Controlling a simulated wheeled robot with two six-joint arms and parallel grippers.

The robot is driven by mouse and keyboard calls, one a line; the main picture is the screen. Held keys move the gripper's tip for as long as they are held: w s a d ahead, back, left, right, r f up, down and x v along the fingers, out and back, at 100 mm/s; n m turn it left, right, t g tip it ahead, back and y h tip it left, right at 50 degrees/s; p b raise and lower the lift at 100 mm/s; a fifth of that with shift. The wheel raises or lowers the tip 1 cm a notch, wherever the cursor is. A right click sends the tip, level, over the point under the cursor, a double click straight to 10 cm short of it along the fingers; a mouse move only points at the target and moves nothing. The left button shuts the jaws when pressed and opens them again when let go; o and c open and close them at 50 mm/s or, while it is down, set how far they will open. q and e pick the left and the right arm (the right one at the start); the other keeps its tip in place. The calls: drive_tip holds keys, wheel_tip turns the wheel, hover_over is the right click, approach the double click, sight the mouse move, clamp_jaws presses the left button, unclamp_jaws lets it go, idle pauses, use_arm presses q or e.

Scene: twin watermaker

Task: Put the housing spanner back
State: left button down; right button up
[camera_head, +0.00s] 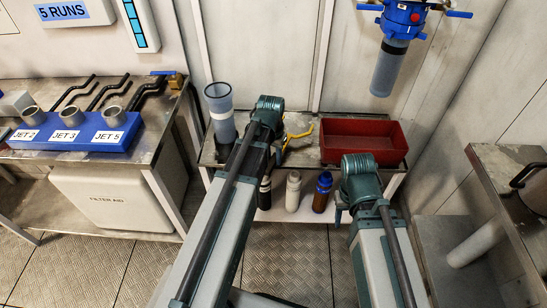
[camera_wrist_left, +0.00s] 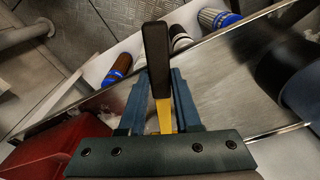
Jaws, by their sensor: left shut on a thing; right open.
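The housing spanner (camera_head: 299,133) shows as a thin yellow shape beside my left gripper (camera_head: 281,146), above the low metal bench. In the left wrist view the spanner has a black handle (camera_wrist_left: 157,58) and a yellow shank (camera_wrist_left: 165,117). My left gripper (camera_wrist_left: 160,92) is shut on it, with the handle pointing out between the fingers. Part of the spanner is hidden by the gripper. My right gripper (camera_head: 340,213) is open and empty, in front of the bench, mostly hidden behind its own wrist.
A red tray (camera_head: 362,128) sits on the bench (camera_head: 309,160), right of the spanner. Bottles (camera_head: 323,190) stand on the shelf below. A blue-headed filter housing (camera_head: 391,62) hangs on the wall.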

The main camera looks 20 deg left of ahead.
use_arm(q)
drive_tip(key=shift+f+b, duration=0.4)
drive_tip(key=shift+f, duration=0.15)
drive_tip(key=c, duration=0.6)
unclamp_jaws()
drive_tip(key=shift+r, duration=0.15)
wheel_tip(320, 180, up, 13)
drive_tip(key=s+p, duration=0.1)
drive_tip(key=p, duration=1.2)
drive_tip(key=s+d+m+g+y, duration=0.1)
drive_tip(key=s+d+m, duration=0.1)
drive_tip(key=s+d, duration=1.2)
drive_tip(key=shift+s+d+m, duration=0.3)
drive_tip(key=shift+d, duration=0.1)
